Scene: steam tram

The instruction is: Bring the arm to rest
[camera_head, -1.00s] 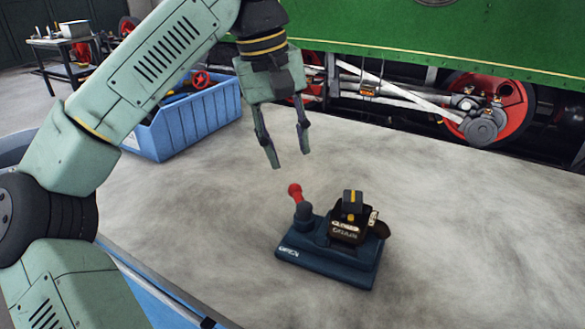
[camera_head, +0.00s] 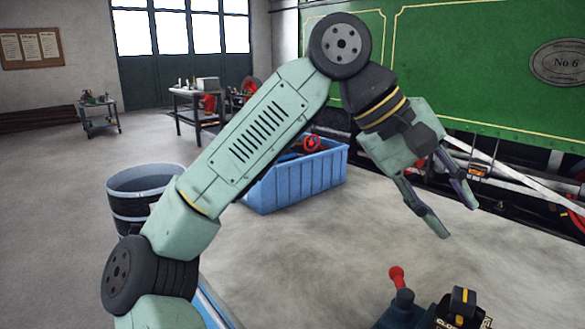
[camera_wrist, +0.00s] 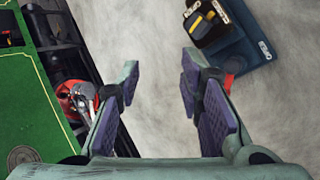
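My gripper (camera_head: 449,209) is open and empty, raised above the floor with its fingers pointing down and to the right. In the wrist view, both fingers (camera_wrist: 158,82) are apart with bare grey floor between them. My arm is bent, with its elbow high in the head view. A dark blue base with a red-knobbed lever (camera_head: 398,284) and a black and yellow block (camera_head: 461,305) stands below my gripper, cut off by the lower edge. In the wrist view this device (camera_wrist: 240,52) lies at the upper right, apart from the fingers.
A blue crate (camera_head: 300,188) stands behind my arm. A dark bucket (camera_head: 140,195) stands to the left. The green tram (camera_head: 470,80) with its wheels and rods fills the right back. Work tables (camera_head: 195,98) stand at the far wall.

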